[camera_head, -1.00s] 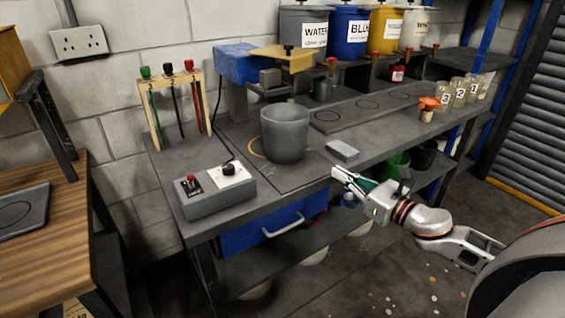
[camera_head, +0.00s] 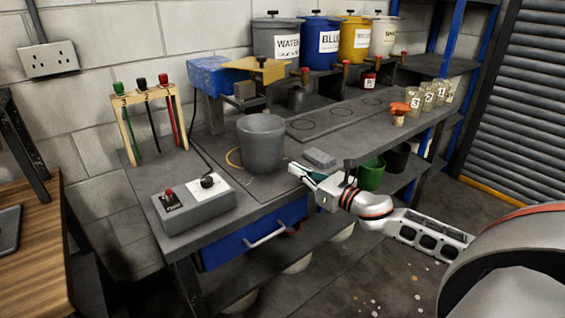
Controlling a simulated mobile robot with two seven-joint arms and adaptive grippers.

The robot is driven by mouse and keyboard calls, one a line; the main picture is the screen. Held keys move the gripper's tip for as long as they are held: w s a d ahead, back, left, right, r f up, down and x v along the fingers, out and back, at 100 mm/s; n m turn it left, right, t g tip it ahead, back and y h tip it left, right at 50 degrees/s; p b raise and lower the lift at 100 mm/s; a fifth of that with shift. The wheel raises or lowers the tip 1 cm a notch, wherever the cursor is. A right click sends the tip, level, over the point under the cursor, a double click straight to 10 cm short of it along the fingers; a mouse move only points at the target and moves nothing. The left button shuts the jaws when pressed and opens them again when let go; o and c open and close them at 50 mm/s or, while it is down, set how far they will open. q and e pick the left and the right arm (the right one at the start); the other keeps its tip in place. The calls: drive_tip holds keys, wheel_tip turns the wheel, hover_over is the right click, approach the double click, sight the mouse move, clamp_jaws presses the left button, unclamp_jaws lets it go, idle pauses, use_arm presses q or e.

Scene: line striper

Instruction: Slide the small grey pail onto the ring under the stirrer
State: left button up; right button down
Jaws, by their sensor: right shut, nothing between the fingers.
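The small grey pail (camera_head: 262,146) stands upright on the bench at the foot of the stirrer. The yellowish ring (camera_head: 234,158) shows only as a thin arc at the pail's left side; the pail hides the rest, so I cannot tell how well they line up. The stirrer (camera_head: 225,74), with a blue body and a yellow top arm, stands behind the pail, its head partly above it. My right gripper (camera_head: 298,172) is shut and empty at the bench's front edge, right of and nearer than the pail, apart from it. My left gripper is not in view.
A switch box (camera_head: 193,206) sits at the bench's front left. A small grey block (camera_head: 319,158) lies just beyond my right gripper. A rack with three coloured-handled rods (camera_head: 150,115) stands at the back left. Labelled tubs (camera_head: 322,42) line the back shelf.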

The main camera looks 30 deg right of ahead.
sight(275, 158)
drive_tip(key=w, duration=0.4)
drive_tip(key=shift+w+a+r, duration=0.1)
drive_tip(key=shift+a, duration=0.3)
drive_tip(key=shift+w+a, duration=0.2)
drive_tip(key=shift+w, duration=0.7)
